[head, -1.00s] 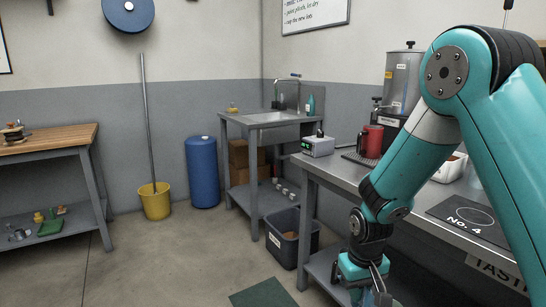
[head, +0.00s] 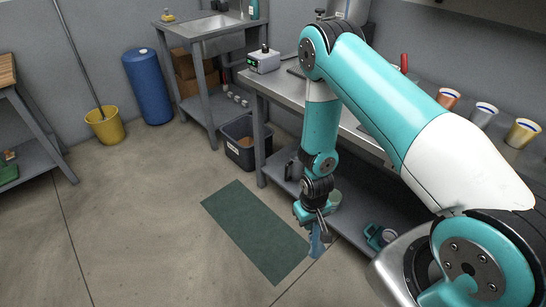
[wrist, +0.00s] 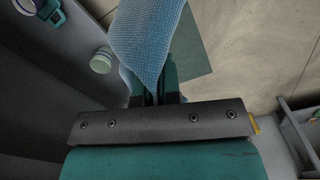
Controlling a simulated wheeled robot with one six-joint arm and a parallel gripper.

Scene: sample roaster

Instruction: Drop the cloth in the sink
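A blue cloth (wrist: 146,38) fills the upper middle of the wrist view, pinched between the fingers of my gripper (wrist: 157,92). In the head view my gripper (head: 312,222) points down beside the front of the steel bench, and the cloth (head: 316,246) hangs below it, above the floor. The gripper is shut on the cloth. The steel sink (head: 222,42) stands against the back wall at upper left of the gripper, well apart from it. Its basin is only partly in view, and its tap is cut off by the top edge.
A dark bin (head: 240,150) stands between the sink stand and the steel bench (head: 275,88). A blue drum (head: 148,88) and a yellow bucket (head: 104,127) with a long handle are left of the sink. A green mat (head: 255,230) lies on open floor.

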